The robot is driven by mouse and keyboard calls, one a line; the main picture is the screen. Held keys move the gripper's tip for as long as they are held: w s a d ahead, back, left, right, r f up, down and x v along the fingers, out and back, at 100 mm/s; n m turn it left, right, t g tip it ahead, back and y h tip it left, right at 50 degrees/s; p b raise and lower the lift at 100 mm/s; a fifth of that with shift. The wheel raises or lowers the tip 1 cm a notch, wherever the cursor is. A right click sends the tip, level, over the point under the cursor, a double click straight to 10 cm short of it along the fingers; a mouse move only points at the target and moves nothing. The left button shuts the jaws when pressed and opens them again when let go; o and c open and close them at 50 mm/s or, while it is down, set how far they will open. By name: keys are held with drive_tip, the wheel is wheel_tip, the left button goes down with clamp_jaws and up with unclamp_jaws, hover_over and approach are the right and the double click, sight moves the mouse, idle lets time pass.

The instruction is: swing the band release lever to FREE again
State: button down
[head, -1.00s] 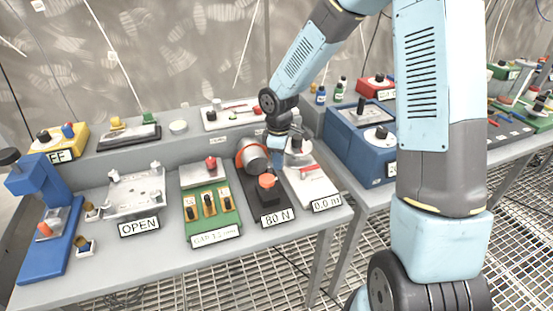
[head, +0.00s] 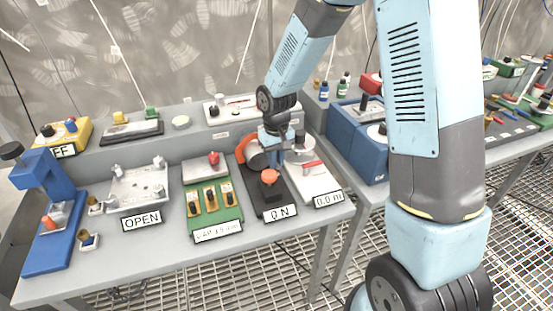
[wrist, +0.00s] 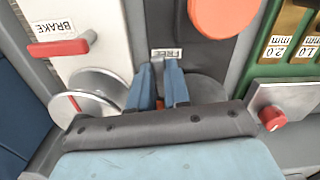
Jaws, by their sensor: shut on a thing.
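The band unit is a black board (head: 262,203) with an orange knob (head: 270,176), a grey drum with an orange band (head: 246,150) and a display (head: 280,213) reading 0 N. My gripper (head: 284,150) reaches down at the unit's back right. In the wrist view its two blue fingers (wrist: 158,92) are closed on the release lever (wrist: 157,66), of which only a small grey part shows. A small label (wrist: 165,54), which seems to read FREE upside down, lies right beside the lever tip. The orange knob also shows in the wrist view (wrist: 222,14).
A white unit (head: 318,185) with a red BRAKE handle (wrist: 62,46) and a 0.0 m display stands close on the right. A green gauge board (head: 228,214) stands on the left. A blue box (head: 360,150) lies further right.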

drive_tip(key=shift+s+f+m, duration=0.1)
drive_tip(key=shift+s+m, duration=0.05)
drive_tip(key=shift+m, duration=0.65)
drive_tip(key=shift+a, duration=0.1)
drive_tip(key=c, duration=1.1)
unclamp_jaws()
drive_tip(key=shift+a, duration=0.1)
drive_tip(key=shift+r, duration=6.9)
